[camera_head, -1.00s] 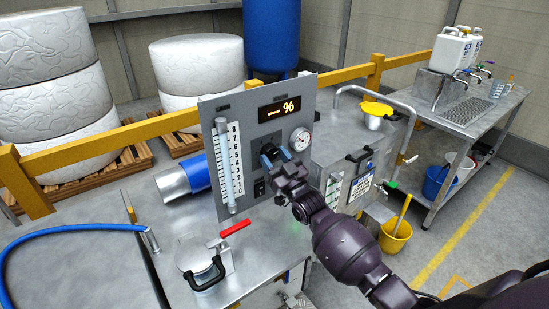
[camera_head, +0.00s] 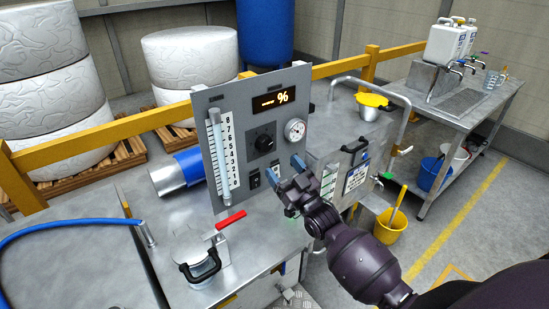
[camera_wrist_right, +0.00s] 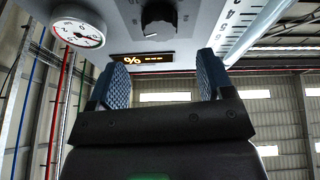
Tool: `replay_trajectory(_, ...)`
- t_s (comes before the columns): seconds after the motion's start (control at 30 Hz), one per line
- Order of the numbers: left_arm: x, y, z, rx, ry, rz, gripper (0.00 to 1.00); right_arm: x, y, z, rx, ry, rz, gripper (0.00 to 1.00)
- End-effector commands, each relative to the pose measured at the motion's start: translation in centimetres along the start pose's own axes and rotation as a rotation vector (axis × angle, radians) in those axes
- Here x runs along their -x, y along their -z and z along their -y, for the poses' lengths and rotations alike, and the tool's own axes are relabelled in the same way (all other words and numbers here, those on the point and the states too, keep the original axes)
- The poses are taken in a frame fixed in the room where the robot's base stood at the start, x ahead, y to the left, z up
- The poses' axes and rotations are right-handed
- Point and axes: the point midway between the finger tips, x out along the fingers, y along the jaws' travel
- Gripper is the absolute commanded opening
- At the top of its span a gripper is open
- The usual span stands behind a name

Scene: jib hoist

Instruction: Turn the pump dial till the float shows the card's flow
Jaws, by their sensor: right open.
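The black pump dial (camera_head: 264,142) is on the upright grey panel (camera_head: 243,188), below a lit amber "%" display (camera_head: 276,101) too small to read fully. The flow tube (camera_head: 220,160) with a numbered scale stands at the panel's left; I cannot make out the float's level. My right gripper (camera_head: 286,168) is open and empty, in front of the panel, below and right of the dial and apart from it. In the right wrist view the dial (camera_wrist_right: 160,18) shows beyond the two blue fingertips (camera_wrist_right: 164,80). A white label (camera_head: 357,177) is on the steel box; its text is unreadable. My left gripper is out of view.
A round pressure gauge (camera_head: 295,129) is right of the dial and a black switch (camera_head: 254,180) below it. A red-handled lever (camera_head: 230,220) and a lidded port (camera_head: 197,252) are on the bench in front. A blue hose (camera_head: 60,228) lies at left.

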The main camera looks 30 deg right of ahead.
Motion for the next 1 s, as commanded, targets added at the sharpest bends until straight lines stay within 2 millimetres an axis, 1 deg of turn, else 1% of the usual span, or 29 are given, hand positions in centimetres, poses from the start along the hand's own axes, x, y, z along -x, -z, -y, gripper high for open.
replay_trajectory(0.03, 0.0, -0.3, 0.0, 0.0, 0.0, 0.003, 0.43, 1.0, -0.1, 0.0, 0.0, 0.0, 0.002, 0.74)
replay_trajectory(0.1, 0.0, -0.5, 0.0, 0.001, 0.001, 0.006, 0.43, 1.9, -0.1, 0.0, 0.0, 0.0, 0.001, 0.74)
replay_trajectory(0.3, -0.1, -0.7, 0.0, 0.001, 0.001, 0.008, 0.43, 3.5, 0.0, 0.0, 0.0, 0.0, 0.0, 0.74)
replay_trajectory(0.87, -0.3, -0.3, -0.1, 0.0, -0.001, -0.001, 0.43, 3.7, 0.0, 0.0, 0.0, 0.0, -0.001, 0.74)
replay_trajectory(1.0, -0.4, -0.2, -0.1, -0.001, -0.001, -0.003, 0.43, 3.7, -0.4, 0.0, 0.002, 0.0, 0.025, 0.74)
